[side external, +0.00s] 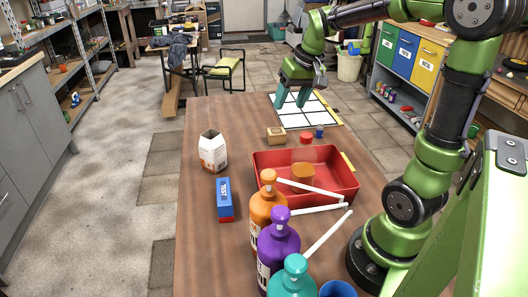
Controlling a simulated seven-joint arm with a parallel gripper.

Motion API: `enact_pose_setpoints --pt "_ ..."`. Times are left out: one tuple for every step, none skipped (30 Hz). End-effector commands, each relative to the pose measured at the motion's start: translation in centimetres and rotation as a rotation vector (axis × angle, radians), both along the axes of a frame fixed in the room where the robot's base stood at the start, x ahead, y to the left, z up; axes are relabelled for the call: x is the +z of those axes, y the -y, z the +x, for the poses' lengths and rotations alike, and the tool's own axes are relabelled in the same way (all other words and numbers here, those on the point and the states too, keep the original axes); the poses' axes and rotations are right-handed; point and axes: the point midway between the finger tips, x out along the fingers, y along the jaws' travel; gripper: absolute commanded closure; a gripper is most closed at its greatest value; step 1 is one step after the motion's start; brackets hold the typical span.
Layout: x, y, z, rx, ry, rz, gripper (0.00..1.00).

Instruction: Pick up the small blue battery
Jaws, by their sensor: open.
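A small blue cylinder (319,132), which looks like the small blue battery, stands on the wooden table (200,270) just behind the red tray. It is right of a small red object (306,138) and near the edge of a white gridded board (300,115). My gripper (291,101) points down with teal fingers spread apart and nothing between them. It is above the board, behind and to the left of the blue cylinder, and not touching it.
A red tray (262,184) holds an orange-brown object. A small wooden block (276,135), a white carton (212,151) and a blue-and-red box (225,204) stand nearby. Orange (267,209), purple (278,248) and teal (293,281) pump bottles stand in front.

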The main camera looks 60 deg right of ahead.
Motion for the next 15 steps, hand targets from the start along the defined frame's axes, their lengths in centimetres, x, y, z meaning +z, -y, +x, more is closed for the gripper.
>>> enact_pose_setpoints --pt "-0.7 3.1 0.9 0.004 -0.044 -0.008 0.43" --pt "-1.0 4.8 1.2 0.017 -0.066 -0.016 0.43" --pt "-1.6 7.1 1.6 0.038 -0.097 -0.024 0.43" --pt "-2.0 8.8 1.8 0.057 -0.119 -0.030 0.43" --pt "-2.5 10.6 1.9 0.077 -0.143 -0.034 0.43" --pt "-3.1 12.9 2.0 0.108 -0.172 -0.039 0.43" --pt "-3.6 14.6 1.9 0.134 -0.194 -0.043 0.43" --pt "-4.1 16.2 1.9 0.163 -0.215 -0.044 0.43" --pt "-4.8 18.3 1.7 0.206 -0.240 -0.047 0.43" --pt "-5.3 19.8 1.5 0.242 -0.258 -0.049 0.43" --pt "-5.7 21.2 1.3 0.280 -0.275 -0.051 0.43" --pt "-6.1 22.7 1.0 0.334 -0.293 -0.054 0.43" --pt "-6.2 23.7 0.9 0.377 -0.304 -0.058 0.43" --pt "-6.3 24.4 0.9 0.419 -0.312 -0.063 0.43" --pt "-6.0 25.0 1.0 0.478 -0.318 -0.073 0.43"
